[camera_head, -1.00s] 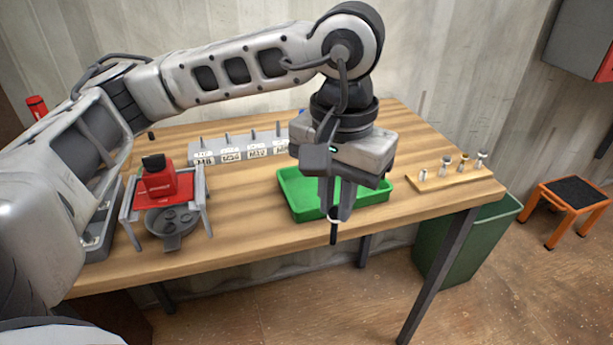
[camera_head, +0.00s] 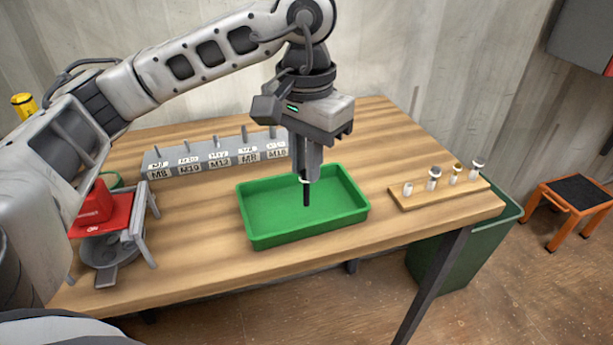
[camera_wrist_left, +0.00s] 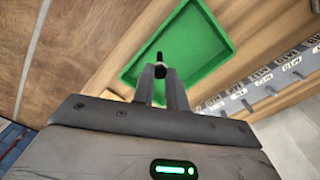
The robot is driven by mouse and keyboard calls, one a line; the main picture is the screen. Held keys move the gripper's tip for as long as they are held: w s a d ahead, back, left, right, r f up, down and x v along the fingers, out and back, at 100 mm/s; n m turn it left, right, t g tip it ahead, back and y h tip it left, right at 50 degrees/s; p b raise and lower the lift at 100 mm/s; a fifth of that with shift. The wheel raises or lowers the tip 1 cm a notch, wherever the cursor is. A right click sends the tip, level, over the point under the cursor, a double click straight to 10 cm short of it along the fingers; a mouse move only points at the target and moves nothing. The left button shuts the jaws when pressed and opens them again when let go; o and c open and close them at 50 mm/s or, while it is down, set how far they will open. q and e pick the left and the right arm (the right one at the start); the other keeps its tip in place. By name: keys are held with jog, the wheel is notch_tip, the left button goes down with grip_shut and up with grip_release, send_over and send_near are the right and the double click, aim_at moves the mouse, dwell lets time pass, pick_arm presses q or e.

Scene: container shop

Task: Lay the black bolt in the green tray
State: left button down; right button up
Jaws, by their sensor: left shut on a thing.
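My left gripper (camera_head: 306,178) is shut on the black bolt (camera_head: 306,195), which hangs upright, pointing down from the fingertips. The bolt is over the green tray (camera_head: 268,240) in the head view; its lower end appears above the tray floor, but I cannot tell the exact gap. In the left wrist view the bolt (camera_wrist_left: 160,58) sticks out between the fingers, with the green tray (camera_wrist_left: 205,40) behind it. The tray looks empty and lies on the wooden table. My right gripper is not in view.
A grey rack (camera_head: 215,155) with labelled slots stands behind the tray. A wooden board (camera_head: 440,193) with several small fasteners lies at the right. A red device on a grey stand (camera_head: 140,225) is at the left. A green bin (camera_head: 455,260) stands beside the table.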

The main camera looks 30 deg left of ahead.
aim_at(306, 189)
pick_arm(q)
jog(key=shift+w+a+f, duration=0.2)
jog(key=shift+w+f, duration=0.2)
jog(key=shift+f, duration=0.1)
jog(key=f, duration=0.1)
jog(key=f+p, duration=0.1)
jog(key=f, duration=0.1)
jog(key=shift+w+a+f, duration=0.1)
jog(key=shift+w+a, duration=0.1)
jog(key=shift+f, duration=0.25)
jog(key=shift+f+b, duration=0.25)
jog(key=shift+b, duration=0.1)
jog(key=c, duration=1.4)
grip_release()
jog(key=shift+r, duration=0.1)
jog(key=shift+r, duration=0.1)
